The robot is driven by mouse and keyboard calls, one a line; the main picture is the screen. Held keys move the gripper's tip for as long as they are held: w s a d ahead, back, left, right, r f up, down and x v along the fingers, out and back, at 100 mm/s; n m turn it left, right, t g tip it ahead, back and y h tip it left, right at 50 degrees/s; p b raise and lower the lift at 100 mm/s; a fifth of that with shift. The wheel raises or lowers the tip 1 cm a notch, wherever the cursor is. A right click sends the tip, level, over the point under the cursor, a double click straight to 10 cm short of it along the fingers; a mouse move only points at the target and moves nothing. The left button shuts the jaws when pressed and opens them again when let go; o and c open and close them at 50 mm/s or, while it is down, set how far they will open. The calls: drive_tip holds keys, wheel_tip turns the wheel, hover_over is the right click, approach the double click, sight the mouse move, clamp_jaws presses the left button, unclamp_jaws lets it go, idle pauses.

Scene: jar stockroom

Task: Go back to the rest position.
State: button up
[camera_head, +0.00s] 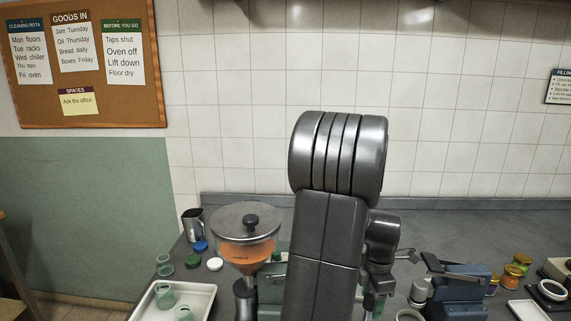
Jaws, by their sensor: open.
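My arm (330,235) rises upright in the middle of the head view, with a thick ribbed joint (338,152) at its top. A smaller dark joint of mine (384,238) shows just right of it. Nothing held can be seen.
A lidded hopper with orange contents (247,252) stands left of my arm. Near it are a white tray (204,300) with glass jars, loose lids (214,264) and a metal jug (193,224). A blue device (462,288) and filled jars (512,278) stand right.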

drive_tip(key=m+p, duration=0.1)
drive_tip(key=m, duration=0.5)
idle(0.4)
drive_tip(key=shift+s+r, duration=0.1)
drive_tip(key=shift+s, duration=0.05)
